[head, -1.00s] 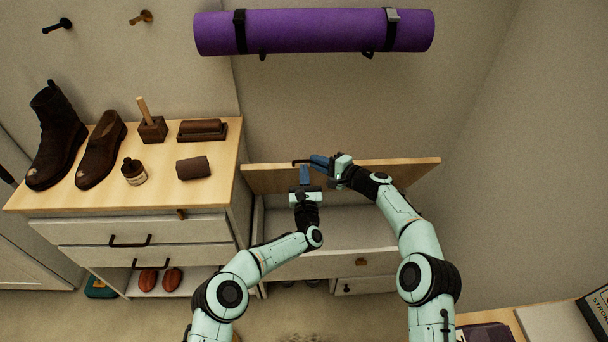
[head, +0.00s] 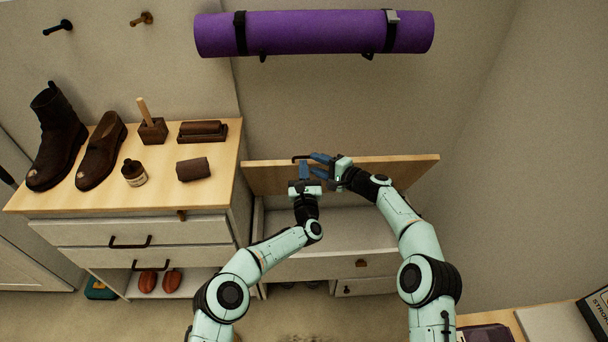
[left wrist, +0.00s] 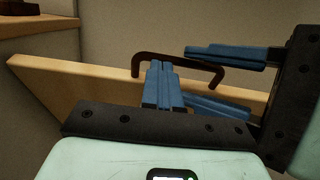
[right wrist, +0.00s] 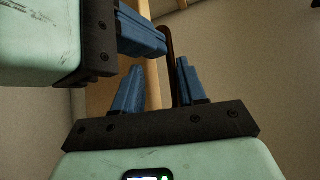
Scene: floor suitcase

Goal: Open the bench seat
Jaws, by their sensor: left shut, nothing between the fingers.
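The bench seat lid (head: 400,166) stands raised and tilted up at the back of the bench, with the compartment (head: 345,230) showing below it. A dark bar handle (left wrist: 141,62) is on the lid's edge. My left gripper (head: 304,165) is shut and empty in front of the lid, its fingers overlapping the handle in the left wrist view. My right gripper (head: 314,162) is open beside it; in the right wrist view the handle (right wrist: 168,45) shows between its spread fingers. I cannot tell whether either gripper touches the handle.
A dresser (head: 225,150) with shoes (head: 100,150) and brushes (head: 203,130) stands left of the bench. A rolled purple mat (head: 315,32) hangs on the wall above the lid. The two grippers are very close together. Bare wall lies to the right.

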